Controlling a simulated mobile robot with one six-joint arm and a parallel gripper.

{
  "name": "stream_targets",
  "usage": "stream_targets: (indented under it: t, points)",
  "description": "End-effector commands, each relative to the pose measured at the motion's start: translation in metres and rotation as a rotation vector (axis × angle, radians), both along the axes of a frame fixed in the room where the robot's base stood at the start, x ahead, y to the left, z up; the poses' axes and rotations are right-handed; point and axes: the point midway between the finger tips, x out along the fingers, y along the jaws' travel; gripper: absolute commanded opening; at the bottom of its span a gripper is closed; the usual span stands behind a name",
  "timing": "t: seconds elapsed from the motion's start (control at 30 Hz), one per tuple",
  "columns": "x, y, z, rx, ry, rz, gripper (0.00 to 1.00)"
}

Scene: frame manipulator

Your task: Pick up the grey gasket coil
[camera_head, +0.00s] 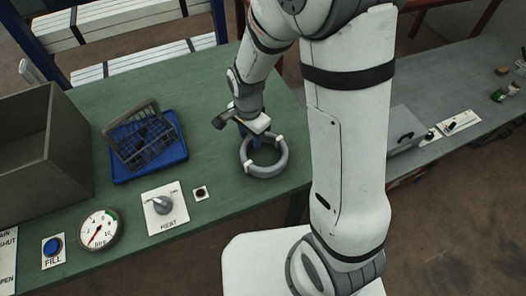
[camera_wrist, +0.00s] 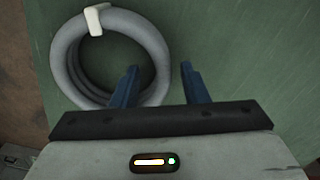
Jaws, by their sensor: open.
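The grey gasket coil (camera_head: 264,170) is a ring with light clips, lying on the green table near its right front edge. In the wrist view the coil (camera_wrist: 152,38) shows at upper left with a white clip on its top. My gripper (camera_wrist: 160,76) is open, its two blue fingers apart. In the wrist view the left finger overlaps the inside of the ring's right part, and the right finger appears outside it. I cannot tell how far the fingertips are above the table. In the head view my gripper is at the coil's far side, its fingers mostly hidden.
On the green table (camera_head: 220,90), a blue tray (camera_head: 175,160) holds a dark basket (camera_head: 140,135). A large grey bin (camera_head: 40,140) stands at left. A heat knob panel (camera_head: 165,208), gauge (camera_head: 98,230) and blue fill button (camera_head: 53,247) line the front. A grey bench (camera_head: 450,95) is at right.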

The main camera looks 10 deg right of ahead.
Motion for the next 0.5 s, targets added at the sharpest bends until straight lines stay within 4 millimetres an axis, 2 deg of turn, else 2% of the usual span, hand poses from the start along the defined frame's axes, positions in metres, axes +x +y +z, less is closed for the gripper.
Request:
stream_targets:
  t: [0.13,0.4,0.5]
  points:
    - [0.0,0.0,-0.016,0.0,0.002,0.001,0.41]
    - [0.0,0.0,-0.02,0.001,-0.001,0.001,0.41]
    - [0.0,0.0,-0.019,0.001,-0.001,0.002,0.33]
